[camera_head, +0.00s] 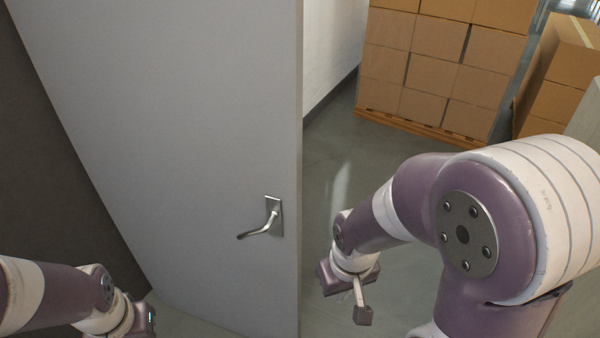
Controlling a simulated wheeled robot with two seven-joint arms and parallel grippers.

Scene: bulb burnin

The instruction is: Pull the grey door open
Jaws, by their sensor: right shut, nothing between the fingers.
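The grey door (200,130) fills the left and middle of the head view. It stands ajar, with its free edge at about the middle and a gap to the right through which the space beyond shows. A metal lever handle (262,222) sits near that free edge. My right gripper (362,316) is to the right of the door's edge, low, apart from the handle, shut and empty. My left arm (60,295) comes in at the bottom left, in front of the door's lower part; its gripper fingers are not visible.
Stacked cardboard boxes (440,60) stand on a wooden pallet (420,129) beyond the opening. More boxes (562,75) are at the far right. A white wall (330,50) runs behind the door's edge. Grey floor (335,160) between door and pallet is clear. A dark wall (40,180) is at left.

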